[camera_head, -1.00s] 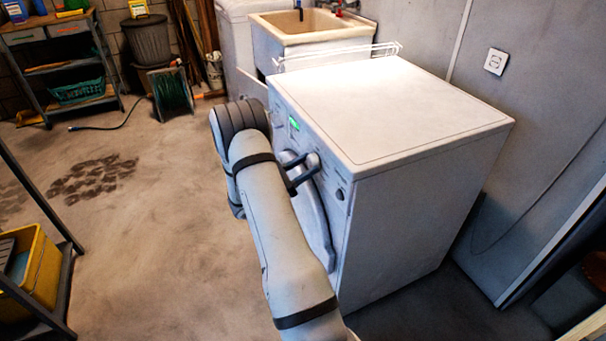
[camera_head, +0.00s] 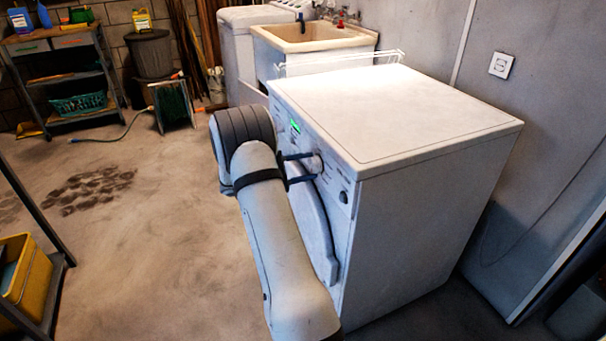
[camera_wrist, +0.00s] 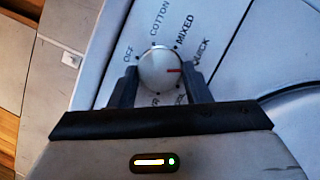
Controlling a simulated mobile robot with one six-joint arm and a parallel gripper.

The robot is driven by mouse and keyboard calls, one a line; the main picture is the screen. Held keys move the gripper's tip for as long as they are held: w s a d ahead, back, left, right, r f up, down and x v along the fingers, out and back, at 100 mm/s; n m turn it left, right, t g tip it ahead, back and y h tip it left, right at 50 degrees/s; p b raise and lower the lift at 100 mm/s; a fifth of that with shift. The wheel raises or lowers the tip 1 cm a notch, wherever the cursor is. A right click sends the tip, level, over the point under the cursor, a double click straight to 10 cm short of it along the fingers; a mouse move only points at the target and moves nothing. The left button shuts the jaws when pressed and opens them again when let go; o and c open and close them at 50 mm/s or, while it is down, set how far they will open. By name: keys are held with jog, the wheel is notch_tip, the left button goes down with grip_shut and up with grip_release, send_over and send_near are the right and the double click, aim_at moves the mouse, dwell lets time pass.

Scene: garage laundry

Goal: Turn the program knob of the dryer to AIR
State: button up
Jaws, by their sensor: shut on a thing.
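The white dryer (camera_head: 420,120) stands at centre right in the head view, its control panel facing left toward my arm. The round pale program knob (camera_wrist: 160,70) shows in the wrist view, with a red mark on its right side pointing just below QUICK. OFF, COTTON, MIXED and QUICK are readable around it. Two lower labels are partly hidden by my gripper, one ending in R; I cannot read AIR in full. My gripper (camera_wrist: 160,84) is shut on the knob, one dark finger on each side. In the head view my gripper (camera_head: 303,168) reaches the panel from the left.
The dryer's green display (camera_head: 295,126) and a dark round button (camera_head: 344,196) are on the same panel. A white wire rack (camera_head: 340,62) and a sink (camera_head: 312,38) are behind the dryer. A yellow bin (camera_head: 28,275) is at the lower left.

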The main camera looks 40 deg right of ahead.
jog(key=m+b, duration=0.1)
jog(key=m, duration=0.1)
jog(key=m+y+b, duration=0.1)
jog(key=m, duration=0.1)
jog(key=m+y+b, duration=0.1)
jog(key=m, duration=0.1)
jog(key=shift+w+d+r, duration=0.1)
jog(key=shift+w+r, duration=0.05)
jog(key=shift+r, duration=0.1)
jog(key=m+b, duration=0.2)
jog(key=m+t+y+b, duration=0.1)
jog(key=b, duration=0.1)
jog(key=shift+r+m+t+y, duration=0.1)
jog(key=shift+m+t+y, duration=0.2)
jog(key=shift+m, duration=0.1)
jog(key=m+b, duration=0.1)
jog(key=b, duration=0.1)
jog(key=m+t+b, duration=0.1)
jog(key=b, duration=0.1)
jog(key=m+t+b, duration=0.1)
jog(key=m+b, duration=0.1)
jog(key=shift+s, duration=0.25)
jog(key=m+b, duration=0.1)
jog(key=m+t+b, duration=0.2)
jog(key=shift+s+r+y+b, duration=0.15)
jog(key=shift+r+y+b, duration=0.15)
jog(key=shift+b, duration=0.1)
